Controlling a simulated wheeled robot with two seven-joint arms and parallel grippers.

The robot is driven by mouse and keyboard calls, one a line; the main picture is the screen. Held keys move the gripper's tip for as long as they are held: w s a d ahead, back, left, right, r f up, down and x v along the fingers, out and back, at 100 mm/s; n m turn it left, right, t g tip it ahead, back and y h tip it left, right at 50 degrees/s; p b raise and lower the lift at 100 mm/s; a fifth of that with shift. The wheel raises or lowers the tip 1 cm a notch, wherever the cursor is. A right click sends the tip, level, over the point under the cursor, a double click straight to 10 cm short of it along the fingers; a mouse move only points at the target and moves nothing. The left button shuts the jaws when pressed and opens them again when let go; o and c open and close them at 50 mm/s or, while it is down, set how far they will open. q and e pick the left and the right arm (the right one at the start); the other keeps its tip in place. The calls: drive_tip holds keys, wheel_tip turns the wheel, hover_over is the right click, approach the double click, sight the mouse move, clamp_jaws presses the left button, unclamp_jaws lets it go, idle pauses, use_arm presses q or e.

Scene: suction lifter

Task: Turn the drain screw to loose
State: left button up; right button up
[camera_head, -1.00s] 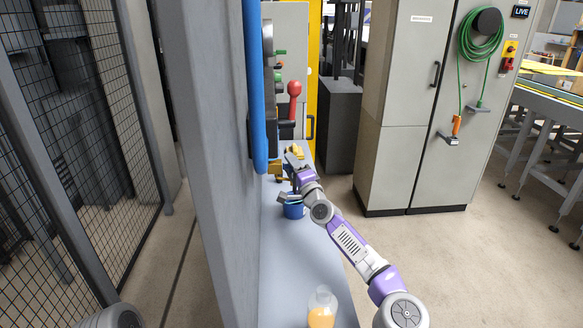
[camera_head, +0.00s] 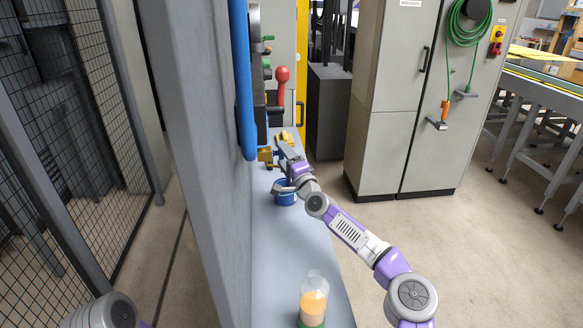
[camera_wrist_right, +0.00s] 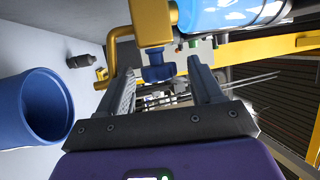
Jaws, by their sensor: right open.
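The drain screw appears to be the blue winged knob (camera_wrist_right: 158,74) under a gold-coloured block (camera_wrist_right: 150,22) in the right wrist view. My right gripper (camera_wrist_right: 162,88) is open, with one finger on each side below the knob. The knob shows near the fingertips, in the gap between them; I cannot tell whether they touch it. In the head view my right gripper (camera_head: 281,150) is beside the yellow fitting (camera_head: 265,154) at the wall, and hides the screw there. My left gripper is out of view.
A blue cup (camera_head: 287,198) stands on the grey ledge (camera_head: 280,245) beneath my right wrist; it also shows in the wrist view (camera_wrist_right: 45,108). A bottle of orange liquid (camera_head: 313,300) stands nearer. A vertical blue cylinder (camera_head: 243,80) and a red-knobbed lever (camera_head: 282,75) are close by.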

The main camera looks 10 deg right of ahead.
drive_tip(key=shift+v, duration=2.7)
